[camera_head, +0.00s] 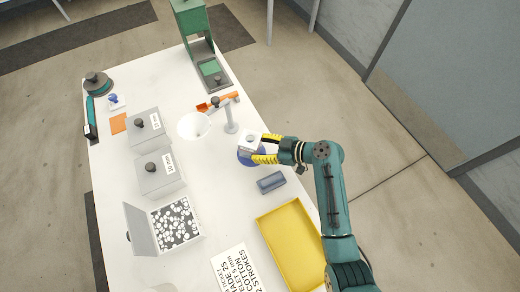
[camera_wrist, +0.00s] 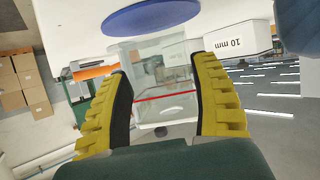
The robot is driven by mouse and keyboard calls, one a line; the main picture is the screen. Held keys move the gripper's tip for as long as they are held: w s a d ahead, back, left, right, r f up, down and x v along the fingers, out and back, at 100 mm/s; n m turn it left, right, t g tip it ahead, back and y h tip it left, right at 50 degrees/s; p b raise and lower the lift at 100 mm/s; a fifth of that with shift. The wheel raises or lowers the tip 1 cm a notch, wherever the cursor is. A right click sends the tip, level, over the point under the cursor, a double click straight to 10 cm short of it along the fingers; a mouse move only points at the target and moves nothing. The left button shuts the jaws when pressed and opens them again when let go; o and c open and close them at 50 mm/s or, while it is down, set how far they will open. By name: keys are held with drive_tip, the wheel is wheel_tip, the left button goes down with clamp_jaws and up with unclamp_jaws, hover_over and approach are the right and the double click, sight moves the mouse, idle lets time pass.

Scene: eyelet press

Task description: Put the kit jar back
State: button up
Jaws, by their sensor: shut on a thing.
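The kit jar (camera_head: 249,142) is a small clear vessel with a pale top in the head view. In the wrist view the jar (camera_wrist: 165,85) is see-through with a red line across it. My gripper (camera_head: 262,154) is shut on the jar, one yellow finger on each side; the fingers (camera_wrist: 165,98) also show in the wrist view. A round blue disc (camera_head: 245,159) lies on the table by the jar, partly hidden by it and a finger. In the wrist view the disc (camera_wrist: 152,17) is just beyond the jar's end. I cannot tell whether they touch.
A white post (camera_head: 230,118), white bowl (camera_head: 190,126) and orange tool (camera_head: 222,101) stand left of the jar. A blue-grey block (camera_head: 271,182) and yellow tray (camera_head: 291,247) lie in front. Two lidded boxes (camera_head: 160,176) and a green press (camera_head: 194,22) are farther off.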

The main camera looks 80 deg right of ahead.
drive_tip(key=shift+f, duration=0.65)
drive_tip(key=shift+f, duration=0.1)
drive_tip(key=o, duration=1.2)
drive_tip(key=shift+r, duration=0.25)
drive_tip(key=p+v, duration=0.1)
drive_tip(key=v, duration=1.1)
drive_tip(key=shift+f, duration=0.15)
drive_tip(key=shift+w, duration=0.1)
